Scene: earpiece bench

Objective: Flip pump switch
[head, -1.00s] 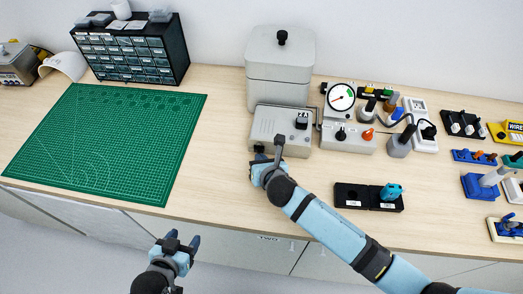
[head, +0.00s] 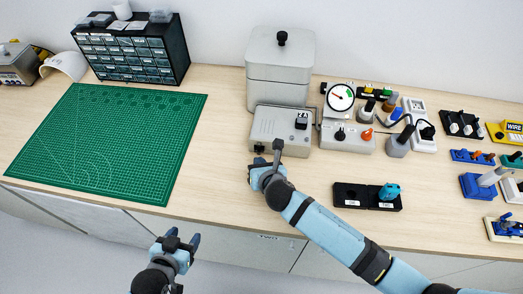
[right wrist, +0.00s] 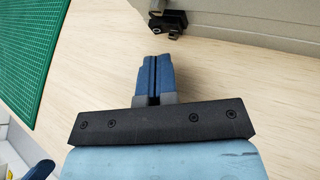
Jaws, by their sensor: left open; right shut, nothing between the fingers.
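The grey pump box (head: 271,124) stands below the tall grey canister. A small dark switch (head: 259,148) sits at its front face; it also shows at the top of the right wrist view (right wrist: 168,21). My right gripper (head: 258,160) is just in front of it. In the right wrist view its blue fingers (right wrist: 152,74) are shut and empty, with a small gap between their tips and the switch. Which way the switch is set is too small to tell. My left gripper (head: 181,241) is open and empty in front of the bench edge.
The grey canister (head: 280,72) stands behind the box. A gauge (head: 341,96) and a panel with knobs (head: 347,138) are to its right. A black tray (head: 350,196) lies right of my right arm. A green mat (head: 110,140) covers the left; wood between is clear.

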